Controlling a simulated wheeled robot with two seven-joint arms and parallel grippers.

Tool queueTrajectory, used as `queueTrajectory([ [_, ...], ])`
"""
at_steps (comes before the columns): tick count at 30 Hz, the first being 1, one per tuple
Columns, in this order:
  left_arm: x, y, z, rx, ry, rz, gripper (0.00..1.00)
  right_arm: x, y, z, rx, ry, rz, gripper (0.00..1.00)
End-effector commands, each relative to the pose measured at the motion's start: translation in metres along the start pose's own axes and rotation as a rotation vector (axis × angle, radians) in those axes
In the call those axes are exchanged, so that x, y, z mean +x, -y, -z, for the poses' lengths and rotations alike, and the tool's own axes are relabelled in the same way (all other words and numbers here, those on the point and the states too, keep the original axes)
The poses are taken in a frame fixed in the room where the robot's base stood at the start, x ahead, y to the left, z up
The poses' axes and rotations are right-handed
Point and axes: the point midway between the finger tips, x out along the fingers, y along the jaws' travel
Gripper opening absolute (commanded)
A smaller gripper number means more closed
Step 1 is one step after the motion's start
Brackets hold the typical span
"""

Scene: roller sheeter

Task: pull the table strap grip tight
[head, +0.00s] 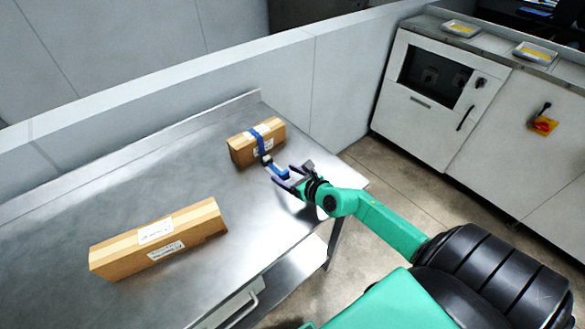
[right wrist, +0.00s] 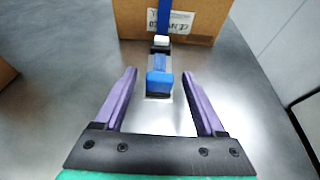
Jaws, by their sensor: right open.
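A blue strap (head: 260,140) goes around a small cardboard box (head: 240,149) at the back right of the metal table; the strap also shows on the box in the right wrist view (right wrist: 164,14). From a buckle at the box's front, the blue strap grip (head: 280,172) extends toward my right gripper. My right gripper (head: 284,176) is open, and in the right wrist view the blue grip end (right wrist: 159,83) lies between and slightly beyond its purple fingers, apparently untouched. My left gripper is not in view.
A longer cardboard box (head: 160,240) lies on the metal table (head: 80,195) at the front left. A low grey wall (head: 160,85) runs behind the table. White cabinets (head: 430,90) stand at the right. The table between the boxes is clear.

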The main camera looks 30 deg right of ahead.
Motion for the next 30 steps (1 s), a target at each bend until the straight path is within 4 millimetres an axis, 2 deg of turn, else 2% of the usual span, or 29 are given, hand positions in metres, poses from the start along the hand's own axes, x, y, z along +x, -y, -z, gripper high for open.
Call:
queueTrajectory([
  [5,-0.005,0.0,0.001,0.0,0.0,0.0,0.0,-0.024,0.0,0.0,0.0,-0.004,-0.001,0.72],
  [9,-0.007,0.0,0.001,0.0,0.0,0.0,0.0,-0.056,-0.001,0.001,-0.001,-0.005,-0.001,0.72],
  [18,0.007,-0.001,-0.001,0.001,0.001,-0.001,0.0,-0.119,-0.001,0.005,-0.002,-0.006,-0.002,0.72],
  [24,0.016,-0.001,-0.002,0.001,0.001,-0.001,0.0,-0.139,0.0,0.003,-0.002,-0.002,0.0,0.72],
  [30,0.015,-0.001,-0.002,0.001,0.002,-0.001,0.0,-0.143,0.0,0.0,-0.001,-0.001,-0.001,0.72],
])
